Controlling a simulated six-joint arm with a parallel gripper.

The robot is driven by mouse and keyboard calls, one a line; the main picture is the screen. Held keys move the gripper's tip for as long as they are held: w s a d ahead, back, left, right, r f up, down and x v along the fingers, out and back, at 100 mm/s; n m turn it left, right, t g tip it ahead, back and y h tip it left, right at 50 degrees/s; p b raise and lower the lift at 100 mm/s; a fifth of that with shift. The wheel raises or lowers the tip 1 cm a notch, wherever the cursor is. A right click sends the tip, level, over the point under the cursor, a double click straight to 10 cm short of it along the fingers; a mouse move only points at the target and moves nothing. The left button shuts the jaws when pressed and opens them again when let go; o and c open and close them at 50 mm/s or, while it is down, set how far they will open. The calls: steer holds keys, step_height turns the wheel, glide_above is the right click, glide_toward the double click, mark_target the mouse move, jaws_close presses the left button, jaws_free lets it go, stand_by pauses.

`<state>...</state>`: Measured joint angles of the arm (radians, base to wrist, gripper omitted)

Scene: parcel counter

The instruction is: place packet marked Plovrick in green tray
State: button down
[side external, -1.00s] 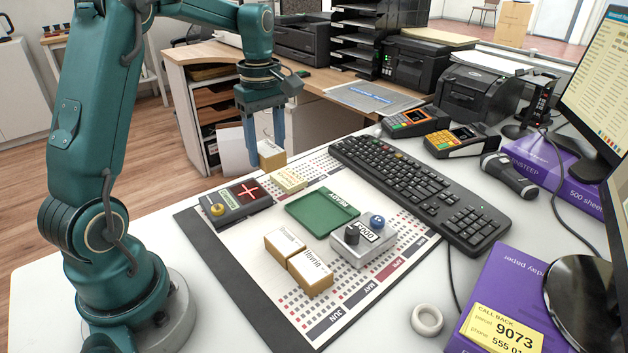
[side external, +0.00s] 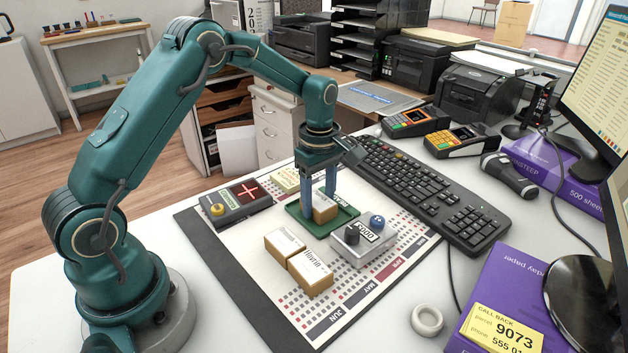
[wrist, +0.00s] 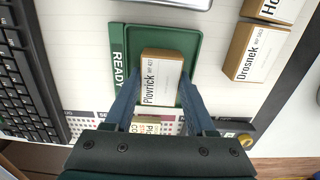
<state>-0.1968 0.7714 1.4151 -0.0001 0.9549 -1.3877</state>
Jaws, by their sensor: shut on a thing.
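The packet marked Plovrick (wrist: 161,80) is a small tan block with a white label, readable in the wrist view. It is between the fingers of my gripper (wrist: 160,95), which is shut on it. In the side view my gripper (side external: 319,203) points down and holds the packet (side external: 325,209) within the green tray's outline. The green tray (side external: 318,229) lies on the desk mat, and its READY label shows in the wrist view beside the tray (wrist: 190,45). The packet is low in the tray; I cannot tell if it touches the floor.
Two similar packets stand near the tray: one marked Drosnek (wrist: 245,52) and one with a name starting "Ho" (wrist: 275,8). A grey device with knobs (side external: 364,246) is right of them. A dark box with a red cross (side external: 240,203) is left of the tray. A keyboard (side external: 425,190) lies behind.

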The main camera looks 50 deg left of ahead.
mark_target(319, 200)
steer(key=c, duration=0.5)
jaws_free()
steer(key=shift+f, duration=0.15)
steer(key=s+d+r+m+t, duration=0.1)
steer(key=s+r+m, duration=0.1)
steer(key=r, duration=0.6)
steer(key=s+d+r+m, duration=0.1)
steer(key=r+m, duration=0.1)
steer(key=r, duration=0.6)
steer(key=shift+s+d+f+m+t, duration=0.25)
steer(key=shift+s+d+m+t, duration=0.55)
steer(key=shift+s+m, duration=1.7)
steer(key=shift+s+d+f+m+t, duration=0.25)
steer(key=shift+s+d+m+t, duration=0.55)
steer(key=shift+s+m, duration=1.75)
steer(key=shift+s+d+f+m+t, duration=0.25)
steer(key=shift+s+d+m+t, duration=0.55)
steer(key=shift+s+m, duration=1.7)
